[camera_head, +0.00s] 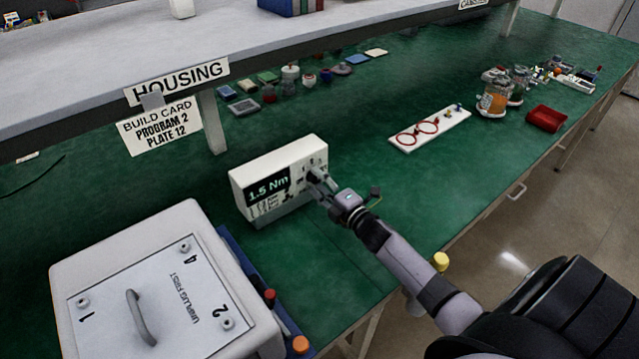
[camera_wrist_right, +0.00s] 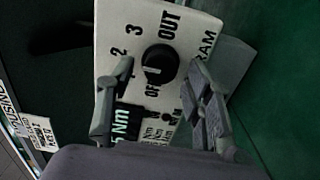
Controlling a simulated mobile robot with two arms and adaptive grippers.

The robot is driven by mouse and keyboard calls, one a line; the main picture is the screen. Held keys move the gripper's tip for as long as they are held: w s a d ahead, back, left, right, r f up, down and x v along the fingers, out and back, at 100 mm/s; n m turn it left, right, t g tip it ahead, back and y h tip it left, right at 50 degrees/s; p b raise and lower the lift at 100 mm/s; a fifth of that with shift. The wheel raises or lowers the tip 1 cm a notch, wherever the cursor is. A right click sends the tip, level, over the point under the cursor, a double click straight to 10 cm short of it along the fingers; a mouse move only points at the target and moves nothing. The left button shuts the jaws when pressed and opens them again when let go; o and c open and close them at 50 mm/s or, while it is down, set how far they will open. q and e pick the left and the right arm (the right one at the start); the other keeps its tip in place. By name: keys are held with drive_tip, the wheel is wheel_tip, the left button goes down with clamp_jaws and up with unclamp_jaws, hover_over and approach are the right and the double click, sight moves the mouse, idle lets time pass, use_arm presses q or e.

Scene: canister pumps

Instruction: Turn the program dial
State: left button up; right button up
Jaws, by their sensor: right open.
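The white controller box (camera_head: 262,183) stands on the green bench with a display reading 1.5 Nm. Its black round program dial (camera_wrist_right: 160,63) shows in the right wrist view, with the marks OFF, 1, 2, 3 and OUT around it. A pale pointer mark on the dial faces left, roughly toward the 1; its exact setting is hard to tell. My right gripper (camera_head: 320,183) is at the box's front right, in front of the dial. In the wrist view its open fingers (camera_wrist_right: 152,95) are on either side, just short of the dial. I cannot tell any contact. My left gripper is not in view.
A build card (camera_head: 160,130) on the shelf reads PROGRAM 2, PLATE 12. A pale housing (camera_head: 150,262) with a handle is at the front left. A white board with red rings (camera_head: 440,126), jars (camera_head: 494,98) and a red tray (camera_head: 546,119) lie to the right. A shelf overhangs the back.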

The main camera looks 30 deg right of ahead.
drive_tip(key=s, duration=1.2)
drive_tip(key=shift+d, duration=0.45)
